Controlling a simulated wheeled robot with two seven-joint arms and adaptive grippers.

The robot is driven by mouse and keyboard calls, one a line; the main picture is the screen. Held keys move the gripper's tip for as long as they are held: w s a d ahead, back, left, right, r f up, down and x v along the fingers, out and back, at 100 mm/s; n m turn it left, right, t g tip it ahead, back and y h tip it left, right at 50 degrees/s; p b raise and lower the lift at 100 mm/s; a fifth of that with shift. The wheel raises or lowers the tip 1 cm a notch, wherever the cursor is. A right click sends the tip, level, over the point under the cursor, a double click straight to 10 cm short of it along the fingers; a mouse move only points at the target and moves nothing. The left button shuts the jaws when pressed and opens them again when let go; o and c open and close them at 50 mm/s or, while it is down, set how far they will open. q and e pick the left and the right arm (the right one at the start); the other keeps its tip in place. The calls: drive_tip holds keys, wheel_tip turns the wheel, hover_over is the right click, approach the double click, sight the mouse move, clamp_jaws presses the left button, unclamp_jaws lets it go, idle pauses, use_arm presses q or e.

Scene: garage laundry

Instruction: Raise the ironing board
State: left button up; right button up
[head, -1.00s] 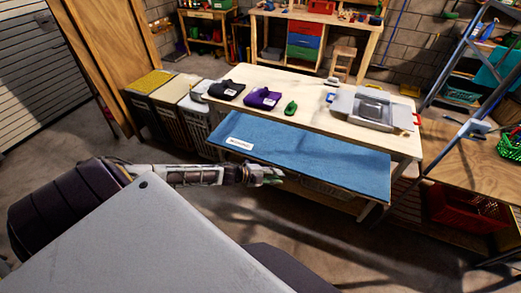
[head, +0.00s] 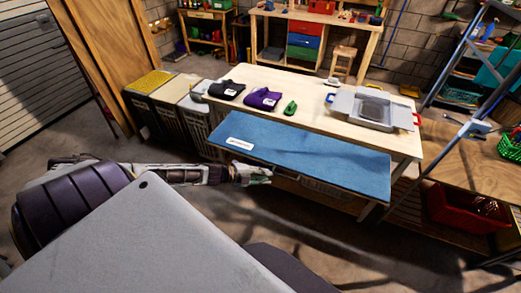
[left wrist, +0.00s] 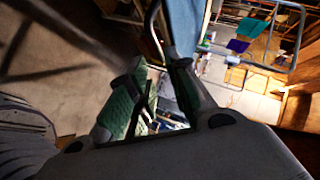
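The ironing board (head: 300,155) is a blue padded panel with a white label, along the front of the wooden table and slightly below its top. Its blue surface also shows in the left wrist view (left wrist: 186,25). My left gripper (head: 264,174) is just in front of the board's near edge in the head view. In the left wrist view its two fingers (left wrist: 155,75) with green pads stand apart, with a gap between them. A thin bent metal bar (left wrist: 152,22) shows near the fingertips. I cannot tell whether it touches them. My right gripper is not in view.
On the wooden table (head: 320,93) lie a black folded cloth (head: 226,90), a purple one (head: 263,98), a green item (head: 290,107) and a grey tray-like thing (head: 368,107). Bins stand left. A red crate (head: 458,207) is at right. The near floor is open.

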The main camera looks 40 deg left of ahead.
use_arm(q)
drive_tip(key=shift+v, duration=0.85)
idle(0.4)
